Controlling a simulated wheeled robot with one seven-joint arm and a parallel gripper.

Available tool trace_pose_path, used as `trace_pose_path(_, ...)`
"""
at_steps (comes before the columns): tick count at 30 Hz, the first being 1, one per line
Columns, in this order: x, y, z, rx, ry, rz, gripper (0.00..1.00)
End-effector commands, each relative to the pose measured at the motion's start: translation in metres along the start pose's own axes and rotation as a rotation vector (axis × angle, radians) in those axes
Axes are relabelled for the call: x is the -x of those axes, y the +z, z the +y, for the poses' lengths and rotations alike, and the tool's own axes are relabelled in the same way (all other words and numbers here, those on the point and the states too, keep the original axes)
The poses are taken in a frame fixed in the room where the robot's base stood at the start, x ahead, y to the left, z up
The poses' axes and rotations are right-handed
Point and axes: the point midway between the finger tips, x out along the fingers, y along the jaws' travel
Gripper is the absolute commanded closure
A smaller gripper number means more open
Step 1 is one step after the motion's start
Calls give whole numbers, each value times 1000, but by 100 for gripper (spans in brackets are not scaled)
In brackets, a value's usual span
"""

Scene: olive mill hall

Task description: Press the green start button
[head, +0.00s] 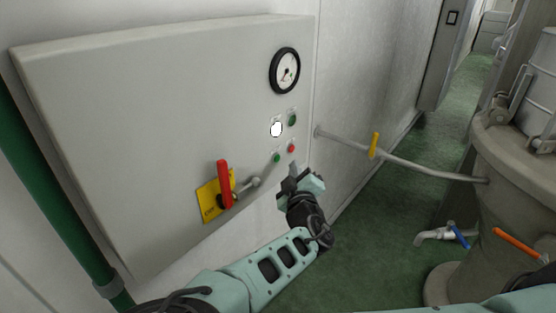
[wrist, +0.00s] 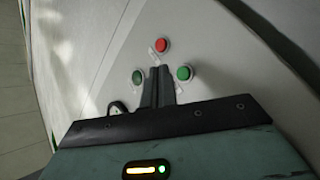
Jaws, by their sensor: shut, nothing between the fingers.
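A grey wall panel (head: 130,120) carries several small round buttons. In the head view there is a dark green one (head: 293,118), a red one (head: 291,148) below it, and another green one (head: 276,158) at the lower left of the red. In the wrist view I see a red button (wrist: 161,45), a bright green button (wrist: 184,72) and a darker green button (wrist: 137,77). I cannot tell which green one is start. My gripper (head: 293,172) is shut and empty, just below the buttons; in the wrist view its fingers (wrist: 161,86) point between the two green ones.
A gauge (head: 285,71) and a bright white lamp (head: 276,129) sit on the panel. A red lever (head: 225,184) on a yellow plate (head: 207,202) and a grey handle are left of my gripper. A pipe with a yellow handle (head: 374,145) runs right to a tank (head: 510,190).

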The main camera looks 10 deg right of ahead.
Motion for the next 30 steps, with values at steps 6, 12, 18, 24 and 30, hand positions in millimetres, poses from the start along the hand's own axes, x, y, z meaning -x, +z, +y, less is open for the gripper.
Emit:
trace_pose_path(6,-13,-8,-11,-1,1,-1,100)
trace_pose_path(12,-17,-12,-12,-1,0,-1,100)
trace_pose_path(18,-17,-12,-12,-1,0,-1,100)
trace_pose_path(24,-17,-12,-12,0,0,-1,100)
trace_pose_path(30,-17,-12,-12,0,0,-1,100)
